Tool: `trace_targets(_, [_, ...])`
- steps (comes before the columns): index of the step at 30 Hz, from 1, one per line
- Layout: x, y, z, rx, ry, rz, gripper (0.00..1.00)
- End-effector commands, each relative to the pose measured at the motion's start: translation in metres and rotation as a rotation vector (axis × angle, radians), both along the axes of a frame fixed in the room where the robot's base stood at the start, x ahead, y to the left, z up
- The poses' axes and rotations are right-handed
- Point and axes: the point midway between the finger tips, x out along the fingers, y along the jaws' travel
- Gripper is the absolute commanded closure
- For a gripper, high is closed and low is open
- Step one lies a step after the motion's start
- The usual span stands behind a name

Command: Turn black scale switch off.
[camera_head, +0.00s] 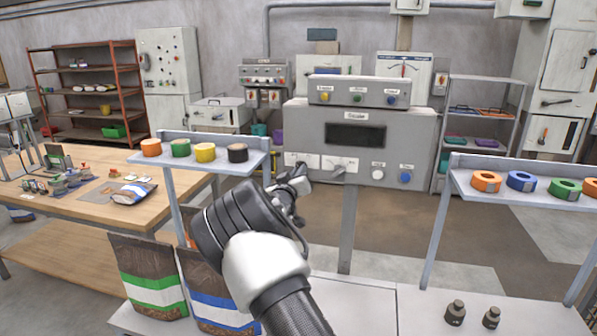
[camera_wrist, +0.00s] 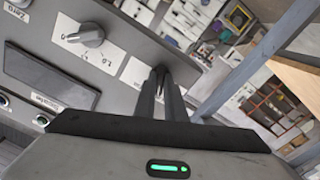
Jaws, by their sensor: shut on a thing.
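The grey scale panel (camera_head: 405,140) stands in the middle of the head view, with a dark display (camera_head: 356,135). Two white plates sit low on its left side. The right plate (camera_head: 330,161) carries a grey knob, which shows in the wrist view (camera_wrist: 88,36). My gripper (camera_head: 300,172) is at the left plate (camera_head: 299,158), its fingers close together in the wrist view (camera_wrist: 161,75). They are shut on a small part at that plate, apparently the black scale switch. The fingers hide nearly all of it, so its position cannot be read.
White (camera_head: 377,172) and blue (camera_head: 405,177) buttons sit right of the knob. A shelf with coloured rolls (camera_head: 205,152) stands left of my arm, another shelf (camera_head: 530,190) at right. Printed bags (camera_head: 150,275) stand below left, and dark weights (camera_head: 455,312) at lower right.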

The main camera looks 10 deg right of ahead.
Motion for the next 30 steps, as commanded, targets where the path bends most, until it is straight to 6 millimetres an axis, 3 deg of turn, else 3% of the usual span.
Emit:
trace_targets(23, [-0.0001, 0.0000, -0.0008, -0.097, 0.042, 0.000, 1.00])
trace_targets(24, [-0.0002, 0.0001, -0.0008, -0.097, 0.042, 0.000, 0.85])
trace_targets(26, [-0.0001, 0.0000, -0.0008, -0.097, 0.042, 0.000, 0.75])
trace_targets(30, [-0.0001, 0.0000, -0.0005, -0.096, 0.041, 0.000, 0.71])
